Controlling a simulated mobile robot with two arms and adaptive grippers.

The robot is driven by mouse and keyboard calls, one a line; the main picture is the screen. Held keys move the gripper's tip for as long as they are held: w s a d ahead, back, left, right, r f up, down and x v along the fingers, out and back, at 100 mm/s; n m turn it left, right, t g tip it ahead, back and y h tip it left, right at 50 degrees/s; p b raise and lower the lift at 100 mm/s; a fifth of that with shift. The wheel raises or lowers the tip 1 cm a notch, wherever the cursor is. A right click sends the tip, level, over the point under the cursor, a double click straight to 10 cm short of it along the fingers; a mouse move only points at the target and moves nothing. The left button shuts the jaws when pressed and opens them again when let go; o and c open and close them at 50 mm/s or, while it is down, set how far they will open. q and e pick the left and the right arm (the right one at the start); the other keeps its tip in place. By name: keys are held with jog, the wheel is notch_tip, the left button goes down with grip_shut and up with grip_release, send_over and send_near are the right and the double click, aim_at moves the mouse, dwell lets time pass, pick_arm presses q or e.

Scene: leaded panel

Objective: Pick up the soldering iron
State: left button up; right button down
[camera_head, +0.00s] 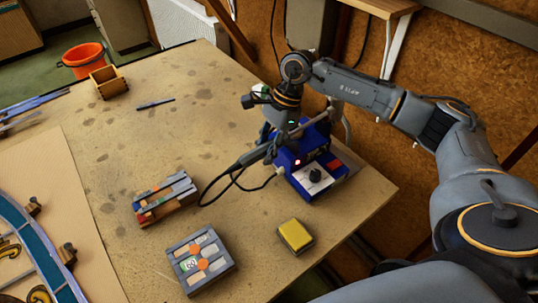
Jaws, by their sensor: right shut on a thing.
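The soldering iron (251,158) has a dark handle and a dark cord looping down from its left end. It lies slantwise at the blue soldering station (318,172), which has a black dial on its front. My right gripper (284,132) points down over the station and is shut on the iron. The fingers partly hide the iron's middle. I cannot tell whether the iron still touches its holder. My left gripper is out of view.
A yellow sponge (295,235), a grey box with orange discs (201,262) and a tray of strips (165,199) lie near the station. A curved leaded panel (37,243) is at left. The table's middle is clear.

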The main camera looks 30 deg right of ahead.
jog(key=s+a+r+b, duration=0.5)
jog(key=s+r, duration=0.5)
jog(key=s, duration=0.2)
jog(key=shift+s+a+r, duration=0.35)
jog(key=shift+a+r, duration=0.05)
jog(key=shift+a, duration=0.1)
jog(key=shift+w, duration=0.1)
dwell(1.1)
